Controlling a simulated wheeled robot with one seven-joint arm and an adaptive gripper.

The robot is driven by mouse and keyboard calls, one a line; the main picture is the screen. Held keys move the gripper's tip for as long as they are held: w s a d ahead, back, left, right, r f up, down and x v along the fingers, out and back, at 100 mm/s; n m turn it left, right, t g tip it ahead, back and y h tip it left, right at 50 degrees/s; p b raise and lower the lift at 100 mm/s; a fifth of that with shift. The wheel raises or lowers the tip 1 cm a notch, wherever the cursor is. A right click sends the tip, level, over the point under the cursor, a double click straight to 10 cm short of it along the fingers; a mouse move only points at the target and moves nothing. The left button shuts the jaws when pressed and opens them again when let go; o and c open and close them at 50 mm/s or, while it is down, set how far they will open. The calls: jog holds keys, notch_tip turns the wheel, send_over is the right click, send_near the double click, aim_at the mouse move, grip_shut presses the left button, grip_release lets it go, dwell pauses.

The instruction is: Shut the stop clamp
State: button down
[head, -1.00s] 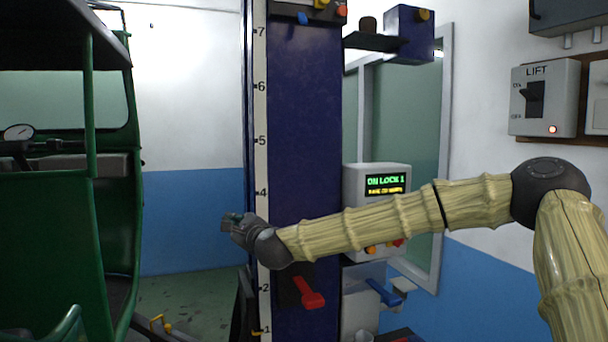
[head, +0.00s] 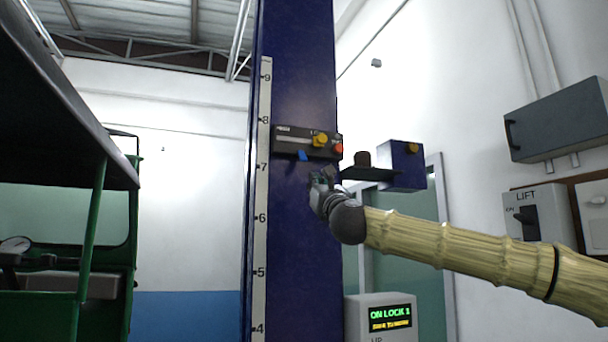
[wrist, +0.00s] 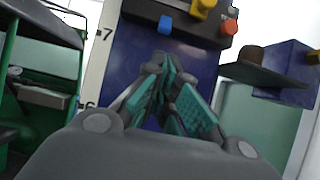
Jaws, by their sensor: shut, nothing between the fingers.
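A black box (head: 292,140) is fixed across the blue lift column (head: 300,240), between marks 7 and 8 of the scale. It carries a yellow knob (head: 320,139), a red button (head: 338,148) and a small blue lever (head: 302,155) pointing down. Its label is too small to read, so I cannot tell if it is the stop clamp. My gripper (head: 318,178) is shut and empty, just below the box. In the wrist view the blue lever (wrist: 165,24) is above my fingertips (wrist: 164,62), apparently apart from them.
A dark shelf (head: 366,175) and a blue box (head: 402,166) stick out right of the column. A green rickshaw (head: 92,230) stands at the left. A display box (head: 390,318) reading "ON LOCK 1" is at lower right. The wall carries a LIFT switch (head: 526,222).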

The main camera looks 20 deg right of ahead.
aim_at(302, 156)
jog(key=shift+p+x, duration=2.95)
jog(key=shift+x, duration=2.05)
